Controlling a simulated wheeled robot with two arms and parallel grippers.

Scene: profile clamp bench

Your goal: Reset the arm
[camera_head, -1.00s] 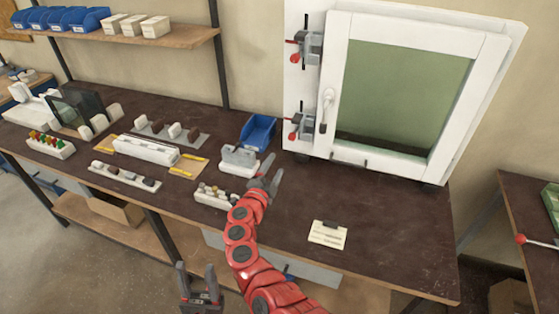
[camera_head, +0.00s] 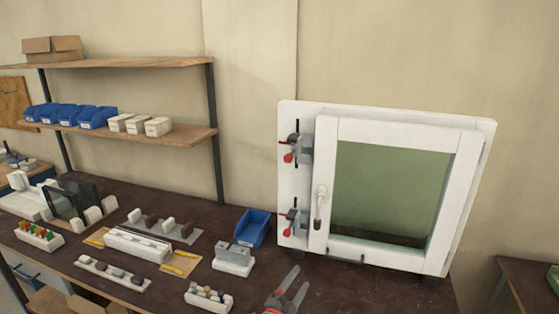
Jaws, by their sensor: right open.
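My right gripper (camera_head: 289,287) shows at the bottom edge of the head view, its two grey fingers apart and nothing between them. It is over the front part of the dark bench, to the right of a small white block with pegs (camera_head: 208,296). Most of the red arm behind it is cut off by the frame. My left gripper is not in view.
A white framed window (camera_head: 318,258) with two red-handled clamps stands at the bench's back right. A blue bin (camera_head: 252,228), a grey-and-white fixture (camera_head: 233,260) and a white profile block (camera_head: 137,245) are left of it. Shelves (camera_head: 185,136) rise behind.

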